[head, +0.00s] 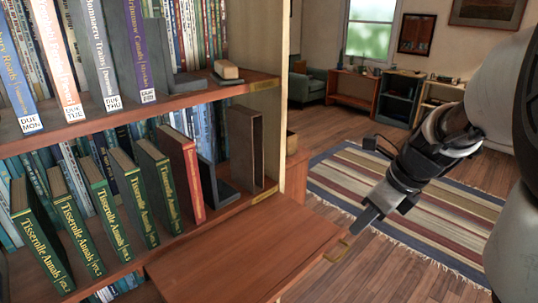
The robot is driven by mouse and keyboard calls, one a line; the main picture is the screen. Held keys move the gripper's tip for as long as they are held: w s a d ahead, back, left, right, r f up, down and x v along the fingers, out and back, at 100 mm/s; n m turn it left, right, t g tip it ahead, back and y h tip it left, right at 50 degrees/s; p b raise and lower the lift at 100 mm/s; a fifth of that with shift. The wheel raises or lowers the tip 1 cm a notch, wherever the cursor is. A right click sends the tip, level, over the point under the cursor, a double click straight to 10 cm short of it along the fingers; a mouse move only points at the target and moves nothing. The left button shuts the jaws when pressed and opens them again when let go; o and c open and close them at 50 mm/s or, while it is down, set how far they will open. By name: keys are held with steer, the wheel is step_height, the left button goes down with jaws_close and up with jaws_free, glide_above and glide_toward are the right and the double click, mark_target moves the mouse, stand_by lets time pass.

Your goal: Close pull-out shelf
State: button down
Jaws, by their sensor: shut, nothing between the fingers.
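The pull-out shelf (250,258) is a reddish-brown wooden board in the head view. It sticks out from the bookcase below a row of books. A small brass plate (337,250) shows near its outer right corner. My gripper (358,228) is shut and empty. Its tips appear just beside and slightly above that corner, over the floor in the picture. I cannot tell whether they touch the shelf. The shelf's underside and lower left part are out of view.
Green books (100,200) and a red book (187,168) lean on the bookcase shelf behind the pull-out board. A dark bookend (218,185) and an upright brown box (245,148) stand at its right. A striped rug (420,195) lies on open floor beyond.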

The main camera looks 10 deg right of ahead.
steer(key=b+x, duration=0.2)
steer(key=x, duration=0.7)
steer(key=shift+f, duration=0.3)
steer(key=shift+a, duration=0.1)
